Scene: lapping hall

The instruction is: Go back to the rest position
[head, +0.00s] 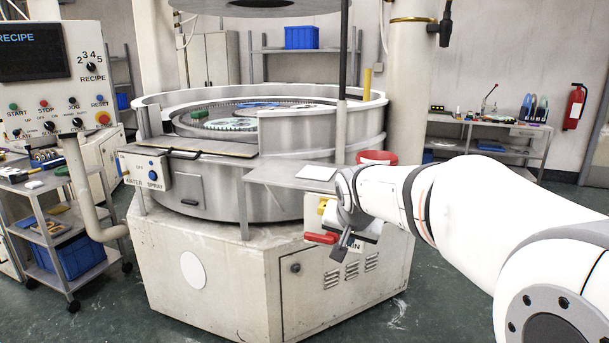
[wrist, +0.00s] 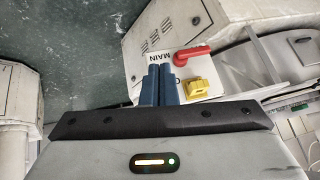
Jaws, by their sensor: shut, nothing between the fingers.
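My gripper (wrist: 157,84) shows in the wrist view with its two blue fingers together and nothing between them. In the head view my gripper (head: 342,241) is in front of the lapping machine's base, at the end of my outstretched white arm. A red switch handle (head: 321,238) is beside the gripper there. In the wrist view the red handle (wrist: 193,55) lies just right of the fingertips, with a yellow part (wrist: 195,88) below it and a plate marked MAIN (wrist: 158,56) by the tips. I cannot tell whether the fingers touch any of these.
The round lapping machine (head: 218,194) fills the middle, with a side shelf (head: 275,176) just above my gripper. A control panel (head: 62,85) and a cart (head: 55,228) stand at left. A workbench (head: 487,126) stands at the back right. Floor is open at right.

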